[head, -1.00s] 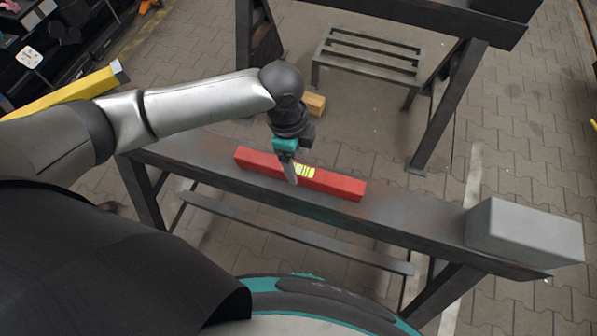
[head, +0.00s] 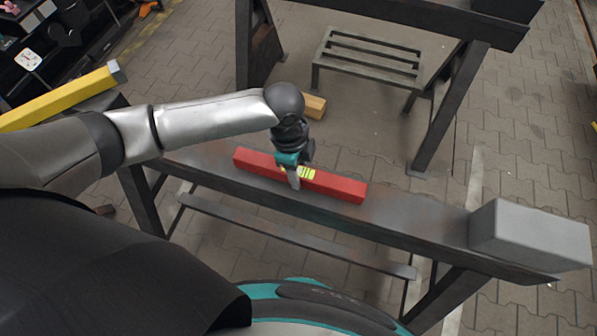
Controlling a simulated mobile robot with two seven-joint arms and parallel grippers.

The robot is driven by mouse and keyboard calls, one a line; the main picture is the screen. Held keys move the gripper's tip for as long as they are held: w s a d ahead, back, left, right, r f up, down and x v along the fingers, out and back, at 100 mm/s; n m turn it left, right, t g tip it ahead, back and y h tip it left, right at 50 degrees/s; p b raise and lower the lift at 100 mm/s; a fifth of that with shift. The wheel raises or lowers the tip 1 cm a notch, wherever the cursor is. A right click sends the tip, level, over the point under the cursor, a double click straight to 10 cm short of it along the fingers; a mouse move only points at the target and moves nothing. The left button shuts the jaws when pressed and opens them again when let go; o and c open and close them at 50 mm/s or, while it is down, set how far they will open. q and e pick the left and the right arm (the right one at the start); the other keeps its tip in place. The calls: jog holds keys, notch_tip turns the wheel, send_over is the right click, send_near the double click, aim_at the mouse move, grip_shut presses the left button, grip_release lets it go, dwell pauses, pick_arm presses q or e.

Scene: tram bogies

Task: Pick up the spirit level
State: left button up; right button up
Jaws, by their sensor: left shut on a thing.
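The spirit level is a red bar (head: 337,186) with a yellow-green vial near its middle. It lies along the dark steel beam (head: 400,219) in the middle of the head view, or just above it; I cannot tell whether it touches. My left gripper (head: 295,178) comes down from above and is shut on the red level near its middle, just left of the vial. One finger shows on the near side; the far finger is hidden. My right gripper is not in view.
A grey block (head: 530,236) sits at the beam's right end. A yellow bar (head: 60,99) lies at the left. Behind the beam are a small wooden block (head: 314,106), a low slatted metal stand (head: 370,58) and another dark trestle (head: 450,105). Paved floor lies between.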

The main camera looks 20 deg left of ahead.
pick_arm(q)
grip_shut()
dwell(0.4)
